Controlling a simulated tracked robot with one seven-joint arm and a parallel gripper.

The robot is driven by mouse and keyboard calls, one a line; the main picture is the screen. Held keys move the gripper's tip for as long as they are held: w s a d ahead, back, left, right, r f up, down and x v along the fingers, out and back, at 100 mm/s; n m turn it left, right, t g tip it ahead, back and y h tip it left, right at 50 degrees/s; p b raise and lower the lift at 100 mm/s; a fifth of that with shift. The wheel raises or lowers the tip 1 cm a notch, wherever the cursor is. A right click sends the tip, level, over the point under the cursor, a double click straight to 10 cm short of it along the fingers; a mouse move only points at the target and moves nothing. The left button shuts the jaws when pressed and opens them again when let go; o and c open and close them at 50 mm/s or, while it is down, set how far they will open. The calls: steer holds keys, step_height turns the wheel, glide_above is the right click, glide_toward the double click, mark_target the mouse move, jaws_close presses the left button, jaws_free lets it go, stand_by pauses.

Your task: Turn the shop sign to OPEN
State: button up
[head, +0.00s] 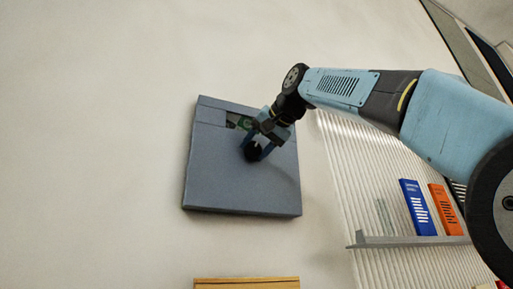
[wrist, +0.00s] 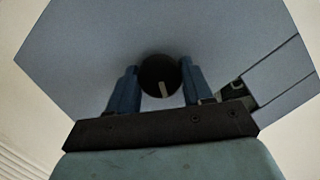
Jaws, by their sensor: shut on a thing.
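The shop sign is a flat blue-grey panel (head: 235,180) on the pale wall; it fills much of the wrist view (wrist: 90,45). Its small window (head: 232,119) shows a bit of green with a pale mark. The lettering is too small and too covered to read. A round black knob (wrist: 158,70) with a pale pointer line sits on the panel, the line toward the bottom of the wrist view. My gripper (wrist: 160,85) is shut on the knob, one blue finger on each side. In the head view my gripper (head: 257,147) partly hides the knob and the window's right end.
Right of the sign is a ribbed pale wall with a shelf (head: 410,241). A blue book (head: 417,208) and an orange book (head: 446,210) stand on it. A yellow-brown edge (head: 246,283) shows below the sign. The wall left of the sign is bare.

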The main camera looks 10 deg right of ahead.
steer(key=n+h, duration=0.3)
steer(key=shift+n, duration=0.4)
steer(key=shift+a, duration=0.1)
stand_by(0.4)
steer(key=o, duration=1)
steer(key=shift+s+r, duration=0.1)
steer(key=v, duration=1.3)
steer(key=shift+s, duration=0.3)
